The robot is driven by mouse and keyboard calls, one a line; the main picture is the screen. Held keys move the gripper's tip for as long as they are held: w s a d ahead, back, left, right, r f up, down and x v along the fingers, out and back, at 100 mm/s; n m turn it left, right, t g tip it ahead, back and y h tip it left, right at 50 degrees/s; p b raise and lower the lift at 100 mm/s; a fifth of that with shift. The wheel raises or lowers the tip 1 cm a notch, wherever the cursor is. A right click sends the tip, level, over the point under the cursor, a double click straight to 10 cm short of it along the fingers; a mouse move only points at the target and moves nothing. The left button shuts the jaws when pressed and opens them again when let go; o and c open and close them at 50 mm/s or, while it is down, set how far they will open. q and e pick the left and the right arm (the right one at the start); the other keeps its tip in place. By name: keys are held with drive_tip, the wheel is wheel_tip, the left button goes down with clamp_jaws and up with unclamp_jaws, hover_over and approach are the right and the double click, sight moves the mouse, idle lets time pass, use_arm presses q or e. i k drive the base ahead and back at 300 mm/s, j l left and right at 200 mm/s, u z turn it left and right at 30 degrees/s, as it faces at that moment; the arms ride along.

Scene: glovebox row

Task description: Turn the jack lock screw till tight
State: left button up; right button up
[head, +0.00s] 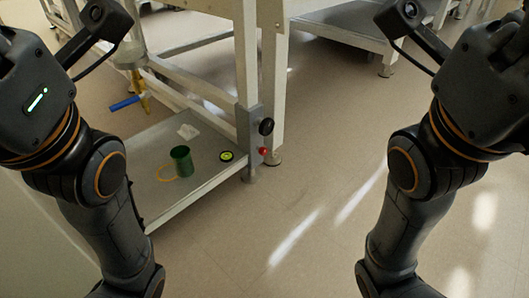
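A black round knob (266,126) sticks out from a grey bracket (247,135) on the near leg of a white metal frame. A small red knob (263,151) sits just below it on the same leg. I cannot tell for certain which of the two is the jack lock screw, nor how tight either is. My two arms rise at the left and right sides of the head view, well apart from the leg. Neither gripper shows in the picture, and nothing of mine touches the knobs.
The frame's low shelf (215,172) holds a green cylinder (182,161), a yellow loop, a round black-and-yellow item (227,156) and a white crumpled piece (187,131). A blue-handled tool (125,103) is by the frame's far leg. The floor right of the leg is clear.

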sight(262, 150)
drive_tip(key=i+l+u, duration=0.25)
drive_tip(key=u, duration=0.15)
drive_tip(key=i+l+u, duration=0.2)
drive_tip(key=l+u, duration=0.25)
